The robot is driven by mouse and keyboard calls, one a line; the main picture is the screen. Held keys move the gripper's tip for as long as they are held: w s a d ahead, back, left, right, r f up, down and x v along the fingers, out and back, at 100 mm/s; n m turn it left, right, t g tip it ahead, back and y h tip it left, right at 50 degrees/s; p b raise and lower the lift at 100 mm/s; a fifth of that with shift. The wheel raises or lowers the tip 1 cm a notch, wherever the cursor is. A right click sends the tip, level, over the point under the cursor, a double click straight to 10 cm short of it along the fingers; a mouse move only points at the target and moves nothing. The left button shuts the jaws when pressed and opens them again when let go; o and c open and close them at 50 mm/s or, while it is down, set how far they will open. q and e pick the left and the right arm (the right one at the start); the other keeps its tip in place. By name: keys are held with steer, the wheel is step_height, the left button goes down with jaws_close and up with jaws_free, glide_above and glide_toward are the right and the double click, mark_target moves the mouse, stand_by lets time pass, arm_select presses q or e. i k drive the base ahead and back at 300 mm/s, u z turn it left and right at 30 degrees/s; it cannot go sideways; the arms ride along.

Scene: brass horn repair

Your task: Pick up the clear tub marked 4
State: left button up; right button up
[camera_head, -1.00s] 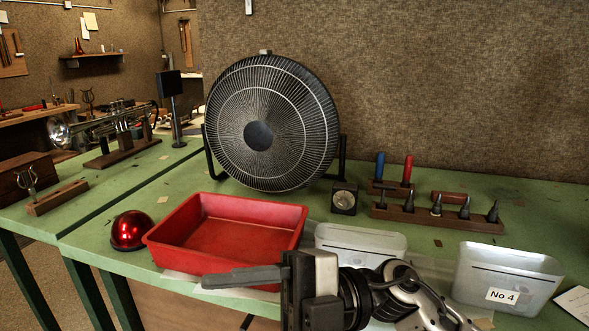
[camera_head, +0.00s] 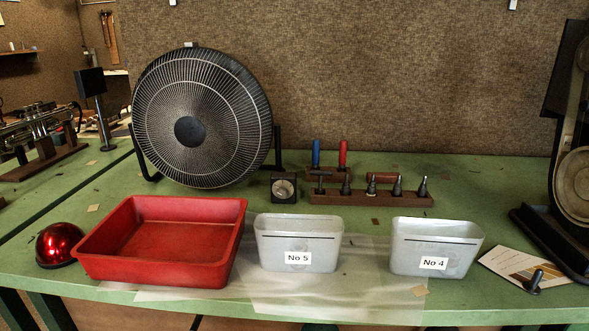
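The clear tub marked No 4 (camera_head: 408,262) stands upright on the green bench, right of centre near the front edge. Its label faces me, and something faint and round shows through its wall. A similar clear tub marked No 5 (camera_head: 270,258) stands to its left, with a gap between them. Neither of my grippers is in the head view now.
A red tray (camera_head: 160,270) and a shiny red dome (camera_head: 60,244) are at the left. A large black fan (camera_head: 230,125), a small gauge box (camera_head: 284,188) and a tool rack (camera_head: 340,197) stand behind. A card (camera_head: 505,262) and a dark machine (camera_head: 540,230) are at the right.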

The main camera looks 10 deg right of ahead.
mark_target(418, 248)
steer(key=z, duration=1.2)
steer(key=k, duration=0.5)
steer(key=z, duration=1.45)
steer(key=i, duration=1)
steer(key=u, duration=2)
